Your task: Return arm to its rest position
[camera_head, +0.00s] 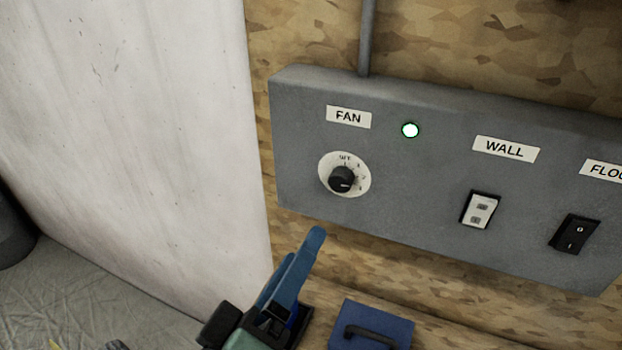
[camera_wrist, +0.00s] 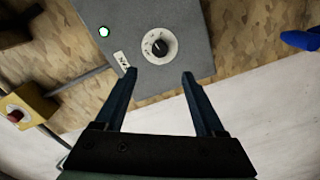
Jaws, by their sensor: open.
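My gripper (camera_wrist: 160,74) is open and empty in the wrist view, its two dark blue fingers apart with the panel beyond them. In the head view my gripper (camera_head: 316,236) shows at the bottom centre, below the fan knob and apart from it. The black fan knob (camera_head: 341,179) sits on a round white dial on the grey control panel (camera_head: 420,200). The knob also shows in the wrist view (camera_wrist: 159,47), beyond the fingertips. A green light (camera_head: 410,130) is lit beside the FAN label (camera_head: 349,117).
A white switch (camera_head: 480,209) under the WALL label and a black switch (camera_head: 574,234) are on the panel's right. A blue box with a dark handle (camera_head: 371,328) lies below. A yellow box with a red button (camera_wrist: 25,105) is at the wrist view's left. A white wall stands left.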

